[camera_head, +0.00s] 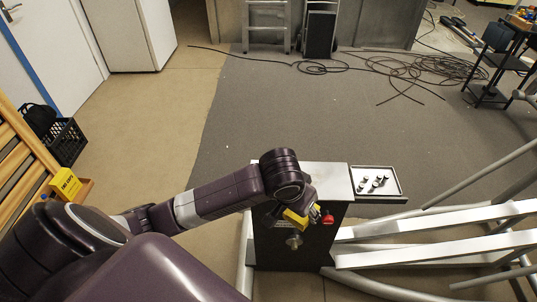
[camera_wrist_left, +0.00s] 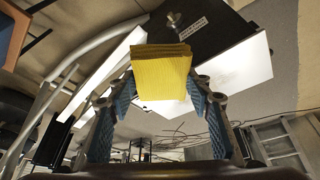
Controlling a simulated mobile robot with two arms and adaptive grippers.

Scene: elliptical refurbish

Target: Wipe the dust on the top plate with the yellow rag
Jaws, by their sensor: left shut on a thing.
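The yellow rag (camera_wrist_left: 162,78) is a folded block pinched between the blue pads of my left gripper (camera_wrist_left: 161,92). In the head view my left gripper (camera_head: 304,216) is at the front side of the dark machine housing, with part of the rag (camera_head: 294,219) showing. The top plate (camera_head: 325,174) is a light grey flat surface on that housing, partly covered by my arm. In the head view the gripper appears in front of the plate's near edge; contact cannot be told. Dust on the plate cannot be made out. My right gripper is not in view.
A white tray (camera_head: 396,186) with several small metal parts adjoins the plate's right side. A red knob (camera_head: 327,219) is close to my left gripper. Pale machine beams (camera_head: 440,239) extend right. A yellow box (camera_head: 65,183) sits on a wooden rack at left. Cables (camera_head: 420,68) lie on the floor behind.

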